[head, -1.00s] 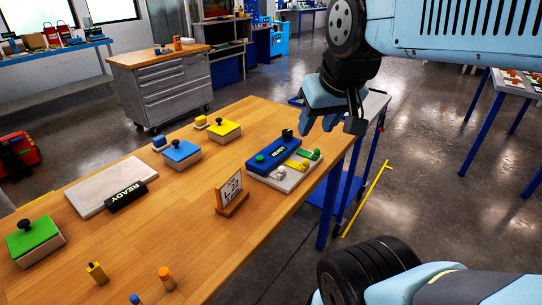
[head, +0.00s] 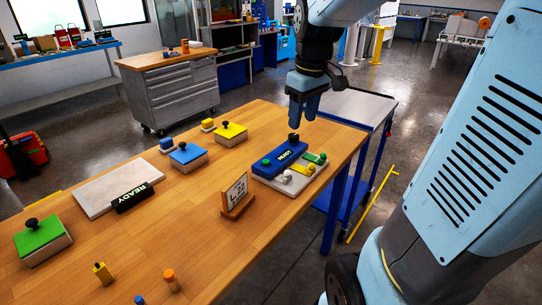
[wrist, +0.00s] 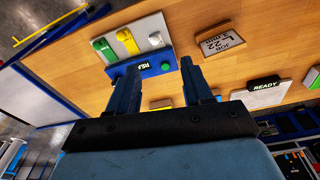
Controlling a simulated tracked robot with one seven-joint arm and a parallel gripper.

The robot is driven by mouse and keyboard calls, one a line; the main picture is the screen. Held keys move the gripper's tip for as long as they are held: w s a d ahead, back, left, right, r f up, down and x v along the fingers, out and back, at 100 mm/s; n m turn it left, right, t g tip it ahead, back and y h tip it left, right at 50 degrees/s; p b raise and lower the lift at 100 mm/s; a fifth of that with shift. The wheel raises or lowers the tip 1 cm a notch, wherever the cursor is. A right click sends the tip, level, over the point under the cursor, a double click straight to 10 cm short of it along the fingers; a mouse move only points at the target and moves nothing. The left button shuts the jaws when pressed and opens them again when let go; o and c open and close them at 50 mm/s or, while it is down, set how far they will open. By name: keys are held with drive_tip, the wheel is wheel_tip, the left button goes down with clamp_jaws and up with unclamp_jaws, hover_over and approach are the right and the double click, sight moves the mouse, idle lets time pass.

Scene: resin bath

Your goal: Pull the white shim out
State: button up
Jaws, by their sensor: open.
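In the wrist view the white shim (wrist: 156,39) is the rightmost of three, beside the yellow one (wrist: 128,41) and the green one (wrist: 103,47). My gripper (head: 303,114) is open and empty, pointing down above the block's far right end, apart from the shim. In the wrist view its fingers (wrist: 160,66) stand either side of the blue block's end.
A small framed sign (head: 236,193) stands just left of the base. A black knob (head: 293,138) rises at the blue block's far end. Yellow (head: 231,132), blue (head: 187,154) and green (head: 40,237) lidded blocks stand further left. A metal cart (head: 352,107) is beyond the bench's right edge.

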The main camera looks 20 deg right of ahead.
sight(287, 176)
drive_tip(key=w+d+f+n+g+y, duration=0.1)
drive_tip(key=w+d+f+n+g, duration=0.2)
drive_tip(key=w+f, duration=0.55)
drive_tip(key=shift+n, duration=0.5)
drive_tip(key=a+f, duration=0.1)
drive_tip(key=f, duration=0.3)
drive_tip(key=s+a+f, duration=0.1)
drive_tip(key=f, duration=0.3)
drive_tip(key=a+f, duration=0.1)
drive_tip(key=f, duration=0.3)
drive_tip(key=shift+s+a+f, duration=0.15)
drive_tip(key=shift+f, duration=0.15)
drive_tip(key=shift+c, duration=0.4)
clamp_jaws()
